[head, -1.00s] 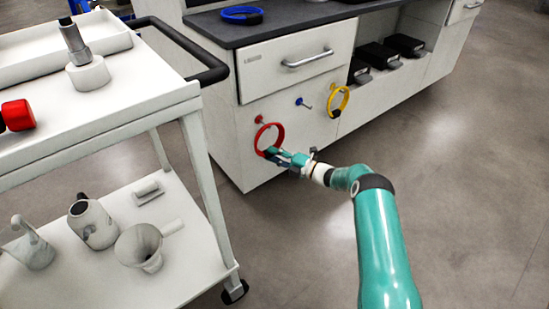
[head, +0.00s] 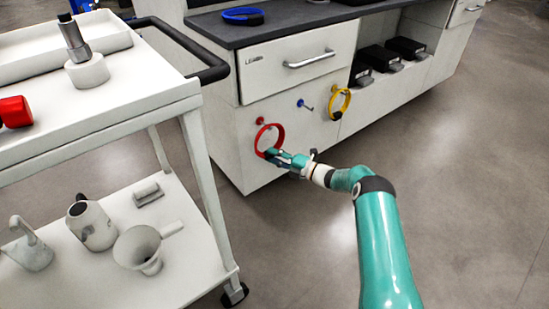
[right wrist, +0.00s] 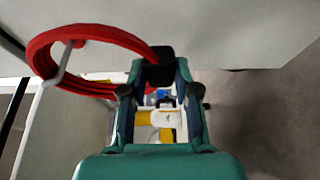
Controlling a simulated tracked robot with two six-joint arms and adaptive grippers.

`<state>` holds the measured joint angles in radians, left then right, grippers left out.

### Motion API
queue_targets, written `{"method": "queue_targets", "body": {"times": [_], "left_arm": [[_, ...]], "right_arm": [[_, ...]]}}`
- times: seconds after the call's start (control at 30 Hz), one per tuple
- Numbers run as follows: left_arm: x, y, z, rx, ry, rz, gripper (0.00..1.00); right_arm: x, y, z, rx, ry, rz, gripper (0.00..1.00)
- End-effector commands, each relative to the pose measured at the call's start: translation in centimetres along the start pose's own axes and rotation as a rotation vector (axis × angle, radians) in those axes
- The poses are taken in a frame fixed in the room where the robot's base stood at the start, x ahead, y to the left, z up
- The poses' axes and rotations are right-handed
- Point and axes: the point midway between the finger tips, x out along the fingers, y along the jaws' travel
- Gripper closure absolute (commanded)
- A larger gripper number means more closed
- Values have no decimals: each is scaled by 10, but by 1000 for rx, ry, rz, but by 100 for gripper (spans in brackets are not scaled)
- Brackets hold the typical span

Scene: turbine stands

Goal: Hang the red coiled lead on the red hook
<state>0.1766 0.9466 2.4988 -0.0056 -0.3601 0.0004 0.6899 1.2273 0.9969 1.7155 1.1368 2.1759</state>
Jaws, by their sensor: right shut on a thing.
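The red coiled lead (head: 281,132) is a ring held upright close to the cabinet's front panel. The red hook (head: 260,120) shows at the ring's upper left in the head view. My right gripper (head: 272,154) is shut on the black clip at the lead's lower edge. In the right wrist view the lead (right wrist: 110,33) loops to the left of my right gripper (right wrist: 160,68). A pale hook rod (right wrist: 59,66) shows inside the loop and crosses its left side; whether the lead rests on it I cannot tell. My left gripper is out of view.
A blue hook (head: 300,103) is empty, and a yellow coiled lead (head: 346,98) hangs to its right. A blue coiled lead (head: 240,15) lies on the dark worktop (head: 290,25). A white cart (head: 110,115) with several items stands at left. Floor right of my arm is clear.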

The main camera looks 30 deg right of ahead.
Motion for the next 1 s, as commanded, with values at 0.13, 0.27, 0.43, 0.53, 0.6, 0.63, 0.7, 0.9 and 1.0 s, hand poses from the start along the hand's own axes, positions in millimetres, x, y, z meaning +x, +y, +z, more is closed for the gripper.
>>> {"method": "queue_targets", "body": {"times": [0.13, 0.27, 0.43, 0.53, 0.6, 0.63, 0.7, 0.9, 1.0], "left_arm": [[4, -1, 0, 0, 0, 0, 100], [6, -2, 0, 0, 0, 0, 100], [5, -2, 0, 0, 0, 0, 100], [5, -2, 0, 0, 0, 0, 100], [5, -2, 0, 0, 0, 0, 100], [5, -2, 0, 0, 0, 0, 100], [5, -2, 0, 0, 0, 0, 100], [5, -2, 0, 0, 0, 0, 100], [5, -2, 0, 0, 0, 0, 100]], "right_arm": [[2, 0, 1, -2, 0, 1, 100], [3, 1, 1, -2, 0, 1, 100], [3, 1, 1, -2, 1, 1, 63], [3, 1, 1, -2, 1, 1, 46], [3, 1, 1, -1, 1, 1, 40], [3, 1, 1, -1, 1, 1, 40], [3, 0, 1, -1, 1, 1, 40], [3, 0, 1, 0, 1, -1, 32], [3, 0, 1, 0, 1, 0, 32]]}}
